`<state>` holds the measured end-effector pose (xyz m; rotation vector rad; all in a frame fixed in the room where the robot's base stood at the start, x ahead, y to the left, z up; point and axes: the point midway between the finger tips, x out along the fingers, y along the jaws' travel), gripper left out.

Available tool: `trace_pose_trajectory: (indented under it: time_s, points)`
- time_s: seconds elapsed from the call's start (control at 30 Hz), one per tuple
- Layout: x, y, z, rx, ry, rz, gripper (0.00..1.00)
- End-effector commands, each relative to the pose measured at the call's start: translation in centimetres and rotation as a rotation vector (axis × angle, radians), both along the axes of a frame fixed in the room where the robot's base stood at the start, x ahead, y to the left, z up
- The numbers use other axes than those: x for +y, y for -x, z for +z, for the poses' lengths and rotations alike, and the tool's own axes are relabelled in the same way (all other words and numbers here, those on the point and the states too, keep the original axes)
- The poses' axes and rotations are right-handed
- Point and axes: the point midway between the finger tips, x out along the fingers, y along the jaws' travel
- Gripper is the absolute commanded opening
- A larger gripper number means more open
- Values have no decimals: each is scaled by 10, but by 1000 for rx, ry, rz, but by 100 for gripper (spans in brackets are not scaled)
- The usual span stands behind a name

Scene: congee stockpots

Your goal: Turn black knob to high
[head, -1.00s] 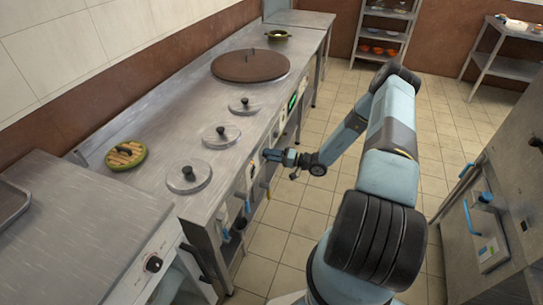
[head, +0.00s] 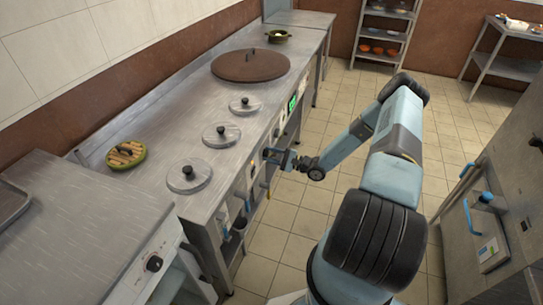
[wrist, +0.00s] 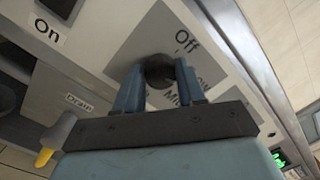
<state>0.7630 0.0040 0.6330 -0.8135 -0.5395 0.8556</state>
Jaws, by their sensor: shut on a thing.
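The black knob (wrist: 158,71) is on a grey dial plate on the counter's front panel, in the wrist view. Labels around it read "Off" at the top, with "Low" and "Mi…" partly hidden below. My gripper (wrist: 157,78) has its two blue fingers closed on the knob, one on each side. The knob's pointer and its exact setting cannot be made out. In the head view, my gripper (head: 268,155) is at the counter's front panel, and the knob there is hidden by it.
A label "On" (wrist: 47,32), a "Drain" label and a yellow-tipped grey handle (wrist: 55,138) are left of the gripper. The steel counter (head: 150,170) holds several round lids and a green pot (head: 126,155). Another black knob (head: 154,264) is on the nearer unit. The tiled floor is clear.

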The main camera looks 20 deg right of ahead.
Motion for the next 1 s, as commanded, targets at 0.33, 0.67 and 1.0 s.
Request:
trace_pose_trajectory:
  time_s: [0.33,0.67,1.0]
  points:
    - [-1,2,-4,273,-187,-4,9]
    - [-1,3,-4,527,-372,-4,9]
    - [0,4,-3,788,-563,-3,9]
